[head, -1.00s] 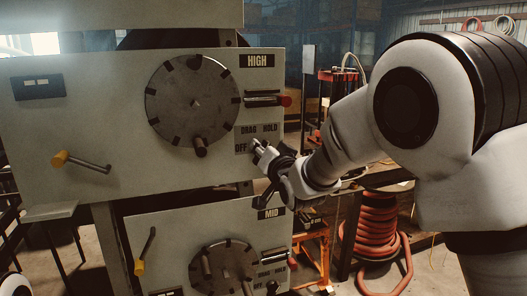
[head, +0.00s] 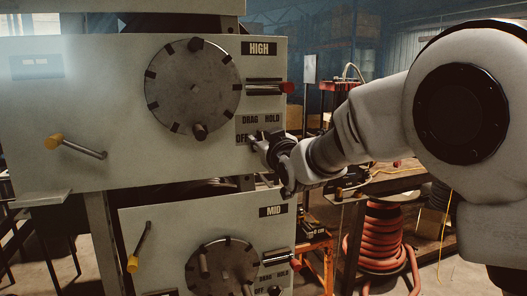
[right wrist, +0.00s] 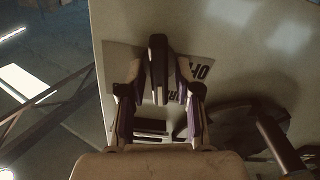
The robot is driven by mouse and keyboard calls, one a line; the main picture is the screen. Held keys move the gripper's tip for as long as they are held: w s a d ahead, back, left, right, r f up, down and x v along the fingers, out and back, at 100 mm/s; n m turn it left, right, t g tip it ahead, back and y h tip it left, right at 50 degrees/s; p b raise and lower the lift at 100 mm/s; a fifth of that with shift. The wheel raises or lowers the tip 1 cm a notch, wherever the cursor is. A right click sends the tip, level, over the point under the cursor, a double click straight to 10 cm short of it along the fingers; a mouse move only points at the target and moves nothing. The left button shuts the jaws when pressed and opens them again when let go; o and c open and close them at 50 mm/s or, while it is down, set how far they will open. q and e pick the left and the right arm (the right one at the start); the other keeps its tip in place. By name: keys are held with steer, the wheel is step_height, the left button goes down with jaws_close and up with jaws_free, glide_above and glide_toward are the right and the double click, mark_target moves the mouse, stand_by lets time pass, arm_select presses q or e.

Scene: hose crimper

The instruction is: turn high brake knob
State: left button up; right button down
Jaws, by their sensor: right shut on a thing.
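The high brake knob (right wrist: 158,68) is a dark bar-shaped handle, seen in the right wrist view between my two fingertips. My right gripper (right wrist: 158,85) is shut on it, one finger on each side. In the head view my right gripper (head: 257,143) is at the lower right of the HIGH panel (head: 75,110), just below the DRAG and HOLD lettering (head: 261,119), and hides most of the knob and part of the OFF label. My left gripper is not in view.
A round notched dial (head: 193,85) with a peg is left of the knob. A red-tipped lever (head: 288,87) is above it. A yellow-ended crank (head: 54,141) sticks out at left. The MID panel (head: 165,215) is below. A red hose coil (head: 378,240) stands at right.

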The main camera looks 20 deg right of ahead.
steer(key=shift+a+f+n+b, duration=0.1)
steer(key=shift+f+n+b, duration=0.15)
steer(key=shift+n+b, duration=0.4)
steer(key=shift+f+n+b, duration=0.2)
steer(key=shift+n+b, duration=0.1)
steer(key=shift+n, duration=0.65)
steer(key=c, duration=1.1)
jaws_free()
steer(key=shift+c, duration=0.2)
steer(key=shift+s+r, duration=0.1)
steer(key=shift+r, duration=0.25)
